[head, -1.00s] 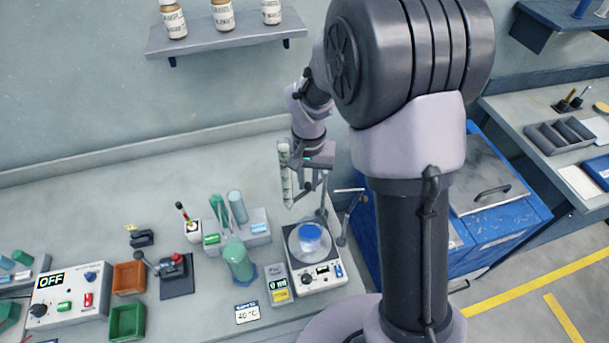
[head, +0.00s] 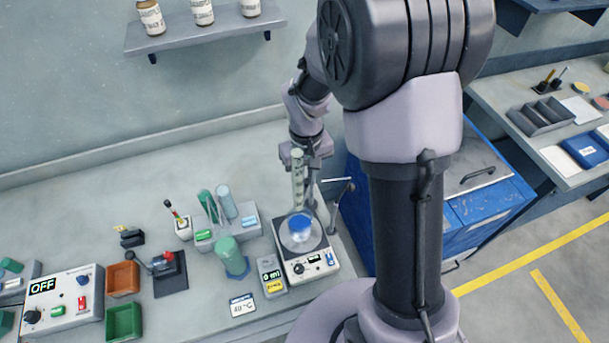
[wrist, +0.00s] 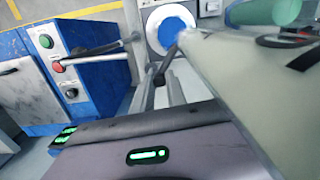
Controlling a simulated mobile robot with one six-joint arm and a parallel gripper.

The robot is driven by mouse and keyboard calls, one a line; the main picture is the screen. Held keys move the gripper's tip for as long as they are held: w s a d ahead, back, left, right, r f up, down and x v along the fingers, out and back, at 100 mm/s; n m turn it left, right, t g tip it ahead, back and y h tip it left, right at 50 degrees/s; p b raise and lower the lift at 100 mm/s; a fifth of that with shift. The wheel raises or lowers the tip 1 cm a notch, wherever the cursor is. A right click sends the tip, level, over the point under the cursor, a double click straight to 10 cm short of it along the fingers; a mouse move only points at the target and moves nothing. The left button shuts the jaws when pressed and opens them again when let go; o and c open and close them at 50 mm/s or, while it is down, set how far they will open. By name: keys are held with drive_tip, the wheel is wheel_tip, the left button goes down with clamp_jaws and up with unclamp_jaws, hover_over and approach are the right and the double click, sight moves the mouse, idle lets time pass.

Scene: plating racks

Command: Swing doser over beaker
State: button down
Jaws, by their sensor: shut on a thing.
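The doser (head: 297,177) is an upright, pale, clear tube with dark marks. In the head view its lower end appears just above or in front of the beaker (head: 300,229), which holds blue liquid. The beaker stands on a white stirrer plate (head: 308,266). My gripper (head: 311,178) is beside the doser, on its right, and is shut on it; the exact grip is partly hidden. In the wrist view the doser (wrist: 235,85) runs large across the right, its end beside the round blue beaker top (wrist: 172,27). My gripper's fingers (wrist: 160,80) close on a dark bar there.
A stand with thin rods (head: 341,195) is right of the plate. Left are a green cylinder (head: 232,258), a tube rack (head: 228,233), and a small display box (head: 271,277). A blue cabinet (head: 480,215) is on the right. The back of the bench is clear.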

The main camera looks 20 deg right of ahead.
idle(0.3)
drive_tip(key=c, duration=1.3)
unclamp_jaws()
drive_tip(key=shift+c, duration=0.2)
wheel_tip(320, 180, up, 17)
drive_tip(key=p, duration=0.3)
drive_tip(key=shift+r+p, duration=0.2)
drive_tip(key=shift+p, duration=0.15)
